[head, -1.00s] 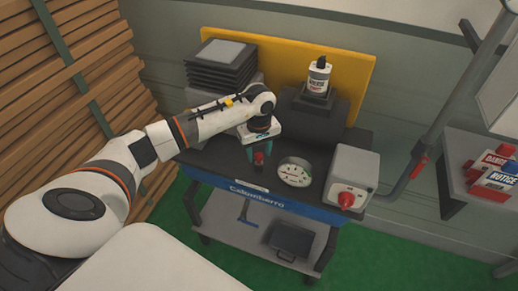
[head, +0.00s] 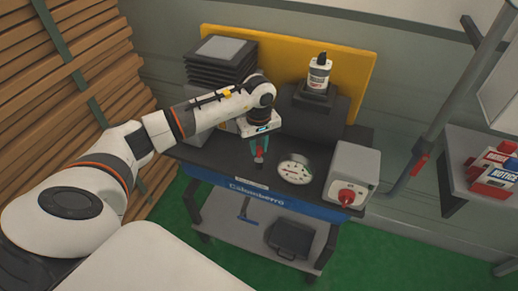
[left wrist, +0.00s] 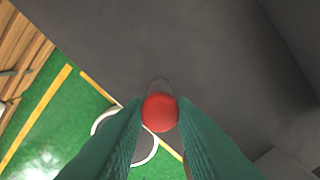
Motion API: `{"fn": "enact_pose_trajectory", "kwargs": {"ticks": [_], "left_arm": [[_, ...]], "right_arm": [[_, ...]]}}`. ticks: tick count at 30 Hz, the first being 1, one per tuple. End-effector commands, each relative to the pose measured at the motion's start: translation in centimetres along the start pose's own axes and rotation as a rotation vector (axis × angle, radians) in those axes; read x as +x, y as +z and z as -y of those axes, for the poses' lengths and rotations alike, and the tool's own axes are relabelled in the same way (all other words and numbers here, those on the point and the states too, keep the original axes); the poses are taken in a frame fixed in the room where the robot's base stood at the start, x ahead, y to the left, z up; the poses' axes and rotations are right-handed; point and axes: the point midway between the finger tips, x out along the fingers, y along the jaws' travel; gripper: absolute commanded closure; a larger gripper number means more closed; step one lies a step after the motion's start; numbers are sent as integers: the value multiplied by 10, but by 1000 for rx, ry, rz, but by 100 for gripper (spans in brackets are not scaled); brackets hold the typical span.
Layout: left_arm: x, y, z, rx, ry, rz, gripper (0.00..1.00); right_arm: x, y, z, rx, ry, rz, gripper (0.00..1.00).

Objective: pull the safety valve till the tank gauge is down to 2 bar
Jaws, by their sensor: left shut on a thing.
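The safety valve shows as a red knob (head: 259,158) on the dark cart top, left of the gauge. My left gripper (head: 259,150) comes down from above and its teal fingers are shut on the knob. In the left wrist view the round red knob (left wrist: 160,113) sits between the two fingertips, with a grey part just beyond it. The tank gauge (head: 295,169) is a round white dial just right of the valve. Its needle is too small to read in bar. My right gripper is not in view.
A grey box with a red rotary switch (head: 347,196) stands right of the gauge. Behind are a dark tank (head: 312,122) with a white bottle (head: 319,72) on top and a stack of dark trays (head: 219,66). A pipe with a red handle (head: 419,162) rises at the right.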

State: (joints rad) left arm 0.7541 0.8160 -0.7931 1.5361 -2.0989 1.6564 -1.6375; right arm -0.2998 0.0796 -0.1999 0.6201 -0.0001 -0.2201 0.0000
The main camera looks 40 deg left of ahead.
Motion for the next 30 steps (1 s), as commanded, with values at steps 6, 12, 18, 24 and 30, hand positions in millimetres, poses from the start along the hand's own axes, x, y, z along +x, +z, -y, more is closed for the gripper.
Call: {"fn": "enact_pose_trajectory", "kwargs": {"ticks": [6,12,18,24,30], "left_arm": [[-1,1,0,-1,-2,1,73],[-1,0,0,-1,-1,1,54],[-1,0,0,-1,-1,1,54],[-20,1,1,0,-5,4,54],[-63,1,1,0,-7,5,54]], "right_arm": [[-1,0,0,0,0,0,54],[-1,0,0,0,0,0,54],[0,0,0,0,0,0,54],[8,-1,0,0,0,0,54],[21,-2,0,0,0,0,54]]}}
